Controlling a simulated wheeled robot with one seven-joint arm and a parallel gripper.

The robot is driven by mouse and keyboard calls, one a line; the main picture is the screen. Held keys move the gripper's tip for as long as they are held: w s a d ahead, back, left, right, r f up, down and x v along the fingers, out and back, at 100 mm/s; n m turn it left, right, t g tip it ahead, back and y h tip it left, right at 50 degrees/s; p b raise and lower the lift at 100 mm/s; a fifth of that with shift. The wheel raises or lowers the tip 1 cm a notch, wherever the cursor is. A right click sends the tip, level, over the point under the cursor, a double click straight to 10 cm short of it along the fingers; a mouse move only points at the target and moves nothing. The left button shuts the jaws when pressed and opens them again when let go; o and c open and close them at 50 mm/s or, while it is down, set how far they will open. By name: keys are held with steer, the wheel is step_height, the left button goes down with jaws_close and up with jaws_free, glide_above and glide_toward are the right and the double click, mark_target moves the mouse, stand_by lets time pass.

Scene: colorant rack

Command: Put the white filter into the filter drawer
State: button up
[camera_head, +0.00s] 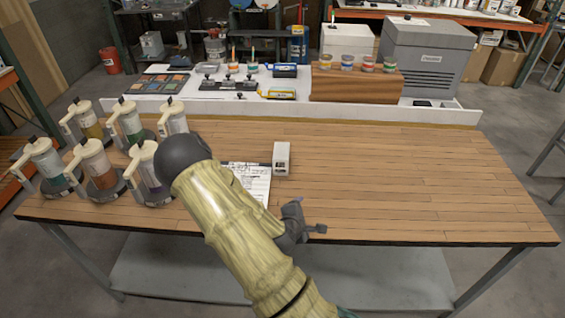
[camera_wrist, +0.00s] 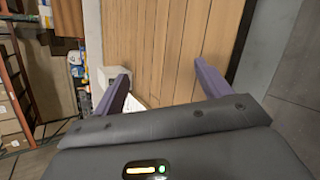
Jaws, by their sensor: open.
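A small white block (camera_head: 282,157), which may be the white filter, stands on the wooden table beside a printed sheet. A pale block (camera_wrist: 113,76), probably the same one, shows beyond the left finger in the wrist view. My gripper (camera_wrist: 162,70) is open, with its two purple-grey fingers apart and only bare tabletop between them. In the head view my gripper (camera_head: 308,218) is low over the front of the table, nearer than the white block and apart from it. I cannot make out a filter drawer for certain.
Several colorant canisters (camera_head: 133,120) stand at the table's left. The printed sheet (camera_head: 250,178) lies partly behind my arm. A white ledge with small jars and a wooden block (camera_head: 350,86) runs along the back, near a grey machine (camera_head: 425,58). The table's right (camera_head: 430,185) is clear.

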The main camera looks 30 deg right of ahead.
steer(key=s+a+r+m+g+y+b, duration=0.1)
steer(key=s+a+m+g+y+b, duration=0.15)
steer(key=a+m+y, duration=0.55)
steer(key=s+a+r+m+g+b, duration=0.2)
steer(key=s+a+r+m+b, duration=0.2)
steer(key=s+a+r, duration=0.3)
steer(key=a+r+m, duration=0.1)
steer(key=a+r, duration=0.1)
steer(key=a, duration=0.1)
steer(key=shift+s+a+m+y, duration=0.3)
steer(key=shift+a+m+y, duration=0.05)
steer(key=shift+m+y, duration=0.05)
steer(key=shift+c, duration=0.3)
